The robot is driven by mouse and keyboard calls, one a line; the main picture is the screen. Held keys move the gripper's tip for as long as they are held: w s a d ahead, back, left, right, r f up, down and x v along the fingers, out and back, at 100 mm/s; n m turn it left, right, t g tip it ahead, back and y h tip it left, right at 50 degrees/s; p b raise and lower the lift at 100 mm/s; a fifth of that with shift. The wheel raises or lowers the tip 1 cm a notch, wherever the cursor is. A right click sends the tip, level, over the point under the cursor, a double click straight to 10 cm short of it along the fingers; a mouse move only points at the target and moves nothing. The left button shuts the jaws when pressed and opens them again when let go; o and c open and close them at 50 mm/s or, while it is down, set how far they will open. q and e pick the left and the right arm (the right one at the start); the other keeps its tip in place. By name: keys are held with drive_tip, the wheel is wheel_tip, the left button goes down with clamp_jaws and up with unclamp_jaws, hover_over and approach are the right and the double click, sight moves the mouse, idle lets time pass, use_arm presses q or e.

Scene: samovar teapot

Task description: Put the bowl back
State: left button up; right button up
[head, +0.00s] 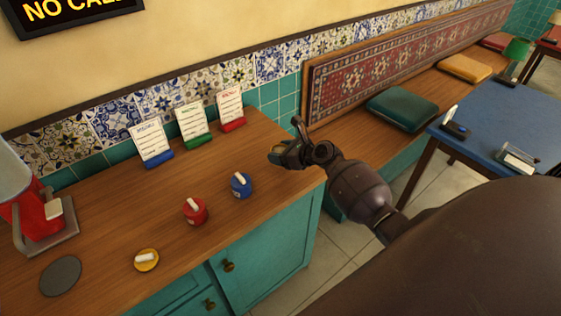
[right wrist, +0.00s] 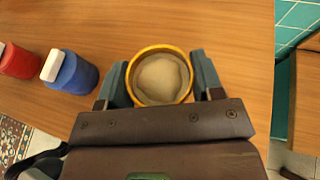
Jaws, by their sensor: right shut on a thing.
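The bowl, with a yellow rim (right wrist: 160,49) and pale grainy contents, sits between the two fingers of my right gripper (right wrist: 162,80) in the right wrist view. The gripper is shut on it. In the head view my right gripper (head: 283,153) is over the right end of the wooden counter (head: 110,215), and the bowl is mostly hidden there. I cannot tell whether the bowl touches the counter. A yellow lid (head: 146,260) with a white handle lies near the counter's front edge. My left gripper is not in view.
A red jar (head: 195,211) and a blue jar (head: 241,186) with white handles stand left of the gripper. Behind are several cards, including a red-based one (head: 230,108). A dark round disc (head: 60,276) and a red machine (head: 40,215) are at the left.

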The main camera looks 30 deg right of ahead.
wheel_tip(320, 180, down, 4)
drive_tip(key=shift+r+b, duration=0.2)
drive_tip(key=shift+b, duration=0.4)
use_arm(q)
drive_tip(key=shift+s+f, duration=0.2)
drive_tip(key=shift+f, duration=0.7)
use_arm(e)
drive_tip(key=shift+r, duration=0.15)
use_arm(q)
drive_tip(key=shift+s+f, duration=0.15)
use_arm(e)
drive_tip(key=o, duration=1.1)
drive_tip(key=shift+f, duration=0.2)
